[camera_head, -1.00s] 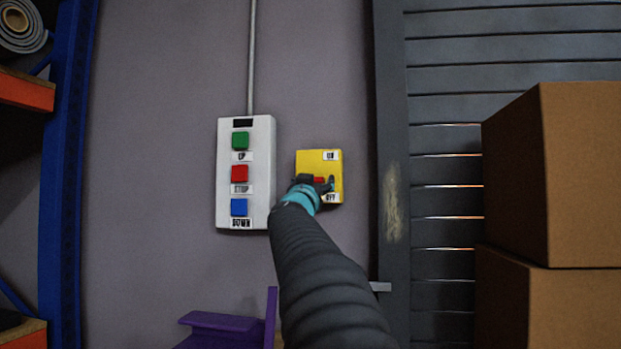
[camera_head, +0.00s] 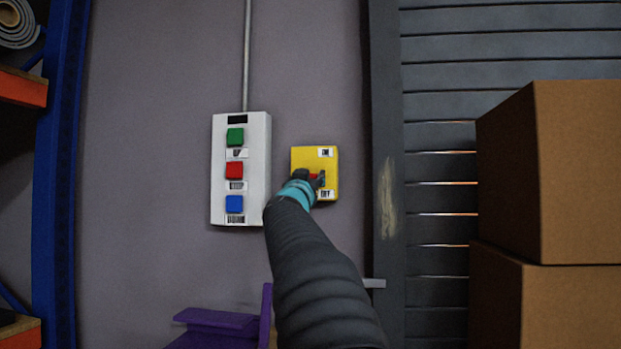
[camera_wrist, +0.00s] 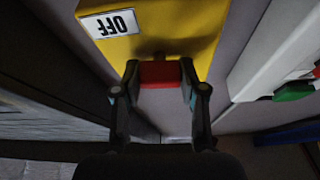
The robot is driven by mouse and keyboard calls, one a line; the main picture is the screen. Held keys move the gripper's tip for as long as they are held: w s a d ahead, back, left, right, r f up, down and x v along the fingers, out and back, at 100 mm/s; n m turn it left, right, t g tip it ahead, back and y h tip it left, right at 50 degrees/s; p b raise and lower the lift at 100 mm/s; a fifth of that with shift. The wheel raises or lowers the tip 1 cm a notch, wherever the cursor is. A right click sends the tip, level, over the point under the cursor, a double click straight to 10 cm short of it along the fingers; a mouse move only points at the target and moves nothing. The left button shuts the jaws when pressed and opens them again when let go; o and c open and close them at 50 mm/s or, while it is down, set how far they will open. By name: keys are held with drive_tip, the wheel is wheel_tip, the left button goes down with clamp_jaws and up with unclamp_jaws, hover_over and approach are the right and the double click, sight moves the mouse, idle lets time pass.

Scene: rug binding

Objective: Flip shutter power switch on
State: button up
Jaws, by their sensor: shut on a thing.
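A yellow switch box (camera_head: 305,158) is fixed to the wall, with an ON label at its top and an OFF label at its bottom. Its red switch handle (camera_head: 315,177) shows between my fingers, near the middle of the box, mostly hidden. My gripper (camera_head: 314,179) is at the front of the box. In the wrist view, my gripper (camera_wrist: 160,75) is shut on the red handle (camera_wrist: 160,73), with one finger on each side. The OFF label (camera_wrist: 110,24) appears upside down on the yellow face there. The ON label is out of that view.
A white control box (camera_head: 221,170) with green, red and blue buttons is just left of the yellow box. The grey slatted shutter (camera_head: 430,105) and stacked cardboard boxes (camera_head: 580,170) are at the right. A purple object (camera_head: 215,320) is below, left of my arm.

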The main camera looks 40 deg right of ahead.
drive_tip(key=shift+m, duration=0.3)
drive_tip(key=m+g, duration=0.1)
drive_tip(key=m, duration=0.1)
drive_tip(key=m+g+h, duration=0.1)
drive_tip(key=m, duration=0.2)
drive_tip(key=shift+g, duration=0.4)
drive_tip(key=shift+m+g+h, duration=0.2)
drive_tip(key=shift+m+g, duration=0.4)
drive_tip(key=shift+m, duration=0.7)
drive_tip(key=shift+m+g+h, duration=0.2)
drive_tip(key=shift+m+g, duration=0.4)
drive_tip(key=shift+m, duration=0.7)
drive_tip(key=o, duration=1.1)
drive_tip(key=shift+o, duration=0.2)
drive_tip(key=shift+a, duration=0.1)
drive_tip(key=v, duration=1.2)
